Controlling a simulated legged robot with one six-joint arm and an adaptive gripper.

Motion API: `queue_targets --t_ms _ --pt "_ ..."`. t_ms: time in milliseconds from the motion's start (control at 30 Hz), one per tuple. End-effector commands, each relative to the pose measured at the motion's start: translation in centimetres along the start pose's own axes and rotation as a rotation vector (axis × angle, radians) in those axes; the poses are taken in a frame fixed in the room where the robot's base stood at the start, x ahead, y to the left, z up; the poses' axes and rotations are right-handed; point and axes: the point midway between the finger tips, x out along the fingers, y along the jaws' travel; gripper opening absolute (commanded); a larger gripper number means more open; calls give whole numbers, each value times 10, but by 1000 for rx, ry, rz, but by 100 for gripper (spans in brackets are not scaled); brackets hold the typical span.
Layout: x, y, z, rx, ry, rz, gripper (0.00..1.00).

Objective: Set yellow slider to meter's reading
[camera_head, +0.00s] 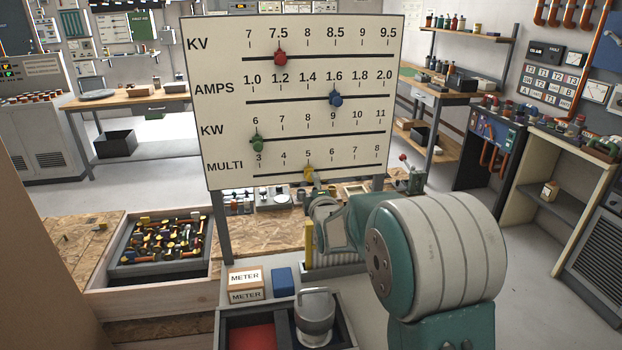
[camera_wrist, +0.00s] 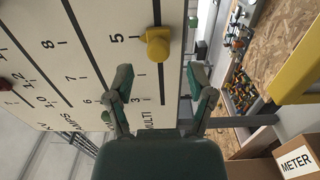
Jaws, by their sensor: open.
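The yellow slider (camera_head: 309,174) sits on the bottom MULTI track of the white slider board (camera_head: 310,22), at about the 5 mark. In the wrist view the yellow slider (camera_wrist: 157,45) appears as a knob beside the number 5, just beyond the fingertips and between their lines. My gripper (camera_wrist: 160,78) is open and empty, its two fingers apart in front of the board; I cannot tell the exact gap to the slider. In the head view my arm hides the fingers. Boxes labelled METER (camera_head: 246,285) stand below the board; no reading shows on them.
On the board, the red slider (camera_head: 280,58) is near 7.5, the blue slider (camera_head: 336,98) near 1.6 and the green slider (camera_head: 257,142) near 6. A tray of colourful parts (camera_head: 117,268) lies at left. A blue box (camera_head: 283,281) stands beside the METER boxes.

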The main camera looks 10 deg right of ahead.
Motion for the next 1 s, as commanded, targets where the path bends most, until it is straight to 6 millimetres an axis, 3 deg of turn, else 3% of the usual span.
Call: queue_targets --t_ms 100,300,667,833,1000 --pt "20 -1 0 1 0 0 69" --pt "42 0 0 1 0 0 69" --pt "47 0 0 1 0 -1 69" --pt "47 0 0 1 0 -1 0" --pt "48 -1 0 1 0 -3 0"
